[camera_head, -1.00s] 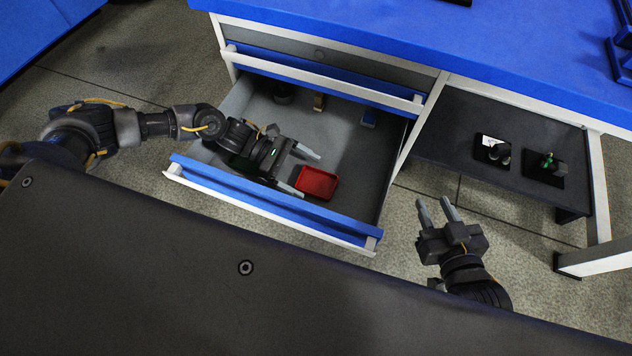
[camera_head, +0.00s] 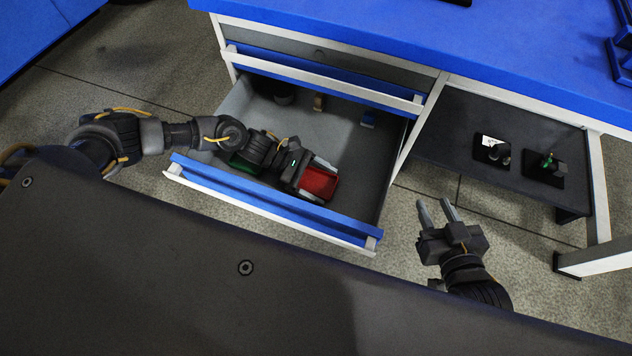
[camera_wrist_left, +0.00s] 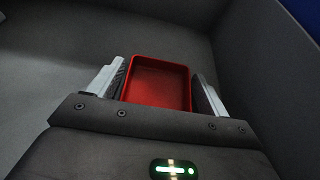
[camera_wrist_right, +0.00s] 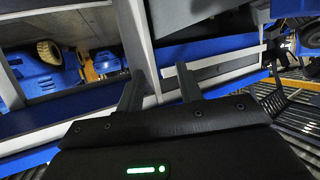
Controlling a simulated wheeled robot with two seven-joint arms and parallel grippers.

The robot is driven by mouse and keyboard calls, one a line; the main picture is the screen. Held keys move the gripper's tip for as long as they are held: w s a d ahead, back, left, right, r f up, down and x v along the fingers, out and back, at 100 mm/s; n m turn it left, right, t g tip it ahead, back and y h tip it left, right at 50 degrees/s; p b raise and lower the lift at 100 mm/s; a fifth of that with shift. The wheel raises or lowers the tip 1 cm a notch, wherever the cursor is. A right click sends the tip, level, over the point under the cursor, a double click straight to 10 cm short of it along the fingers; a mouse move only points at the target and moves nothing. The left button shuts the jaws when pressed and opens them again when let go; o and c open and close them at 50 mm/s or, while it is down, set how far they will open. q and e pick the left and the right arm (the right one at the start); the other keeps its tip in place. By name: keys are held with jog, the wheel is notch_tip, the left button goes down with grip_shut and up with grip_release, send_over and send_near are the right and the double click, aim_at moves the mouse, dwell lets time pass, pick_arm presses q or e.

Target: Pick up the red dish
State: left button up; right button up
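The red dish (camera_head: 319,182) is a shallow, rectangular tray lying in the open drawer, near its front right. My left gripper (camera_head: 324,183) reaches down into the drawer with one finger on each side of the dish. In the left wrist view the dish (camera_wrist_left: 158,82) sits between the two spread fingers (camera_wrist_left: 157,84), close to both. I cannot tell whether either finger touches it. The dish appears to rest on the drawer floor. My right gripper (camera_head: 437,212) is open and empty, outside the drawer to the right.
The open drawer (camera_head: 345,140) has a blue front panel (camera_head: 270,208) close to my left arm. A small blue item (camera_head: 368,119), a tan item (camera_head: 319,102) and a dark item (camera_head: 284,94) stand at its back. Right of it, a dark shelf (camera_head: 470,125) holds two black fixtures.

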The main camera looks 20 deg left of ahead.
pick_arm(q)
jog(key=c, duration=0.8)
jog(key=shift+r, duration=0.1)
